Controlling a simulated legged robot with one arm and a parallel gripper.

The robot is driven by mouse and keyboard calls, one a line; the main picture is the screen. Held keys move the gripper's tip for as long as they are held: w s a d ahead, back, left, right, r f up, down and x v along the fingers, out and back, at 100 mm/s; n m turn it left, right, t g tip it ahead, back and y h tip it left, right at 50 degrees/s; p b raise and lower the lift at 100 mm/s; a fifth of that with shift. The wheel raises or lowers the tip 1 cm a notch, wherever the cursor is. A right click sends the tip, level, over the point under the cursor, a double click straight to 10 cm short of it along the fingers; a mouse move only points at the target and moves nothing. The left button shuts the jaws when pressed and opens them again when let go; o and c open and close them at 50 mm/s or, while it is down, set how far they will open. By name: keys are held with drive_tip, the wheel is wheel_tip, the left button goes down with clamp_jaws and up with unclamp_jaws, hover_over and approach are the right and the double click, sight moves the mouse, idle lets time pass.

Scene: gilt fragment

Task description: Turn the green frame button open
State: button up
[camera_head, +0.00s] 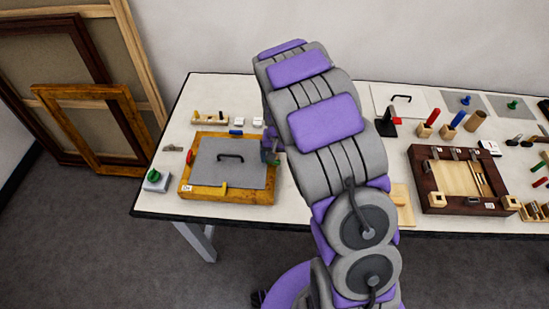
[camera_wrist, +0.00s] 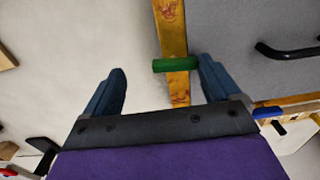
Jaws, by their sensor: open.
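The gilt frame (camera_head: 235,196) lies flat on the table with a grey panel (camera_head: 210,173) inside it. The panel has a black handle (camera_head: 231,156), also seen in the wrist view (camera_wrist: 290,52). The green frame button (camera_wrist: 174,65) lies crosswise over the gilt rail (camera_wrist: 172,30); its right end reaches the panel's edge. My gripper (camera_wrist: 162,69) is open, with the button between its fingers, close to the right fingertip. I cannot tell whether they touch. In the head view my arm partly hides the frame's right side and the gripper.
A blue button (camera_head: 236,132) and a yellow button (camera_head: 224,186) sit on other rails. A white block with a green knob (camera_head: 155,178) stands left of the frame. A dark wooden frame (camera_head: 425,190) lies to the right. Small tools in a wooden rack (camera_head: 210,119) stand behind.

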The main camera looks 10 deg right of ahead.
drive_tip(key=shift+w+d+f, duration=0.2)
drive_tip(key=shift+d+f, duration=0.05)
drive_tip(key=shift+f, duration=0.15)
drive_tip(key=shift+w+a, duration=0.1)
drive_tip(key=a, duration=0.3)
drive_tip(key=shift+a+r, duration=0.15)
drive_tip(key=shift+c, duration=1.7)
drive_tip(key=shift+d, duration=1)
drive_tip(key=c, duration=0.4)
drive_tip(key=shift+c, duration=1)
drive_tip(key=shift+a, duration=0.45)
drive_tip(key=shift+c, duration=1.2)
drive_tip(key=shift+s, duration=0.2)
drive_tip(key=shift+c, duration=1)
drive_tip(key=shift+d, duration=0.1)
clamp_jaws()
